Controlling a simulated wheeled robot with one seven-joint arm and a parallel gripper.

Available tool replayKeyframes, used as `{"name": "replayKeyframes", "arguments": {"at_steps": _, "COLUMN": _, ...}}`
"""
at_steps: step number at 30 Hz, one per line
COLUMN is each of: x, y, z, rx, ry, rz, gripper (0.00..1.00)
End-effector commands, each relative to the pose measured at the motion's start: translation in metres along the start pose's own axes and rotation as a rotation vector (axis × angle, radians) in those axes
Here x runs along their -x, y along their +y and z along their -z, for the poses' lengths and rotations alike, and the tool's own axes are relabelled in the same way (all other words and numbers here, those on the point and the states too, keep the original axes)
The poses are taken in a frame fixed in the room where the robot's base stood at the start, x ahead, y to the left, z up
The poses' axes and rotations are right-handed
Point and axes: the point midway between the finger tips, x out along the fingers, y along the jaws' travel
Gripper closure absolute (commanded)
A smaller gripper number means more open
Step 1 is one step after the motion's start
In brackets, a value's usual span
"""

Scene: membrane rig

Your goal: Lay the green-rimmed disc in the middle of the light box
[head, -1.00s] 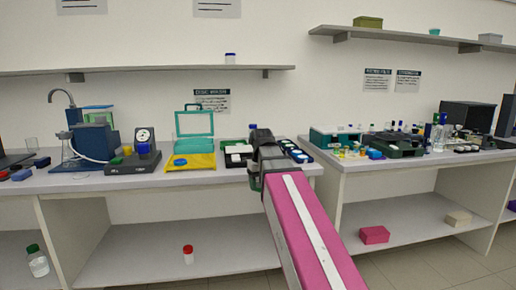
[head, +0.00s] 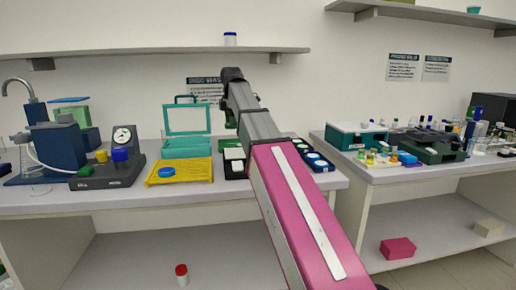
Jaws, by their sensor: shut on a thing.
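My arm reaches from the lower right toward the left bench, and its dark far end bends down in front of the back wall. My gripper's fingers are hidden behind the arm, so I cannot see what they hold. The green-rimmed disc does not show clearly anywhere. I cannot tell for sure which thing is the light box. A black case with white panels (head: 234,154) lies just below the arm's end, partly hidden by the arm. A dark tray with white round pieces (head: 318,161) lies to its right.
On the left bench stand a yellow rack (head: 180,176) with a blue piece on it, a teal open frame (head: 187,120), a gauge unit (head: 122,160) and a blue tap stand (head: 58,153). The right bench carries a teal box (head: 356,136) and many small bottles. The left bench's front strip is clear.

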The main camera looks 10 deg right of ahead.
Motion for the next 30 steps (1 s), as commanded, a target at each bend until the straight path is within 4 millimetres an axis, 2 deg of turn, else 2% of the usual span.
{"name": "replayKeyframes", "arguments": {"at_steps": 16, "x": -0.059, "y": -0.014, "z": -0.097, "rx": -0.001, "ry": 0.000, "rz": 0.001, "gripper": 0.61}}
{"name": "replayKeyframes", "arguments": {"at_steps": 21, "x": -0.067, "y": -0.016, "z": -0.111, "rx": 0.001, "ry": 0.000, "rz": -0.001, "gripper": 0.61}}
{"name": "replayKeyframes", "arguments": {"at_steps": 25, "x": -0.073, "y": -0.016, "z": -0.112, "rx": 0.002, "ry": 0.000, "rz": 0.000, "gripper": 0.61}}
{"name": "replayKeyframes", "arguments": {"at_steps": 30, "x": -0.094, "y": -0.017, "z": -0.112, "rx": 0.001, "ry": 0.000, "rz": 0.001, "gripper": 0.61}}
